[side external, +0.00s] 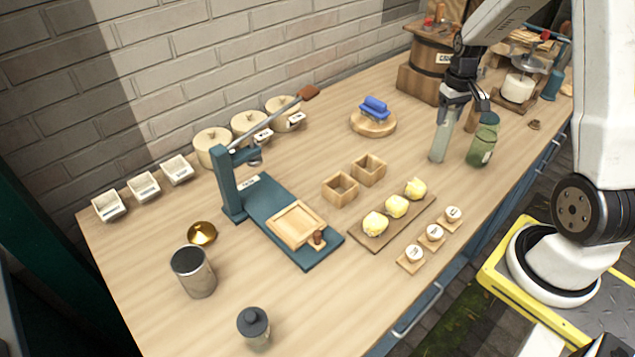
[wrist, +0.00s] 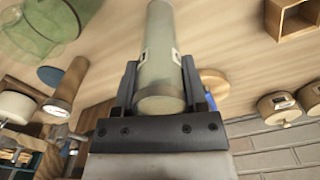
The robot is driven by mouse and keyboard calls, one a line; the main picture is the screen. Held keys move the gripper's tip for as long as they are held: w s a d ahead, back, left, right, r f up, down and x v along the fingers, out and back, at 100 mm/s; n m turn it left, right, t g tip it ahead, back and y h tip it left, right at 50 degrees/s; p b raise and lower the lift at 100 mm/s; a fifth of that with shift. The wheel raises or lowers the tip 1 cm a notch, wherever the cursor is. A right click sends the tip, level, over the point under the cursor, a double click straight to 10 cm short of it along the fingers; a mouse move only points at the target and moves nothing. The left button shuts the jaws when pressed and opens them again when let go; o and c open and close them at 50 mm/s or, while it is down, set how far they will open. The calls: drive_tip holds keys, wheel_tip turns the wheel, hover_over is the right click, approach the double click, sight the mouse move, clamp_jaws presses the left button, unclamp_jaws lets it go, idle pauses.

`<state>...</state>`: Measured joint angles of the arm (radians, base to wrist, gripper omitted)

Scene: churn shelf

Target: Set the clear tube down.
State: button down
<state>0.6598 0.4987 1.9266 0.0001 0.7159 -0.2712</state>
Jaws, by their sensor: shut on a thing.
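The clear tube (side external: 441,138) is a pale, translucent greenish cylinder, held roughly upright in the side external view. My gripper (side external: 461,101) is shut on its upper part, over the right half of the table. In the wrist view the tube (wrist: 158,50) stands between the two fingers (wrist: 158,85). Its lower end is close to the table top, but I cannot tell whether it touches.
A green jar (side external: 483,142) stands just right of the tube. A wooden barrel (side external: 426,68) is behind it. A blue item on a round wooden base (side external: 373,123) is to the left, and a board (side external: 384,236) with yellow lumps is in front. Bare table lies around the tube's left side.

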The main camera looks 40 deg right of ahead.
drive_tip(key=shift+f, duration=0.35)
drive_tip(key=shift+c, duration=0.7)
unclamp_jaws()
drive_tip(key=shift+r, duration=0.2)
wheel_tip(320, 180, up, 12)
drive_tip(key=shift+a, duration=0.1)
idle(0.5)
drive_tip(key=s+a+f+n+t, duration=0.1)
drive_tip(key=a+f, duration=0.3)
drive_tip(key=a, duration=0.9)
drive_tip(key=s+a+f+n+t, duration=0.1)
drive_tip(key=s+a+f+n, duration=0.2)
drive_tip(key=a, duration=0.9)
wheel_tip(320, 180, down, 2)
drive_tip(key=shift+s+a+f+t, duration=0.1)
drive_tip(key=shift+s+a+t, duration=0.25)
drive_tip(key=shift+s, duration=0.35)
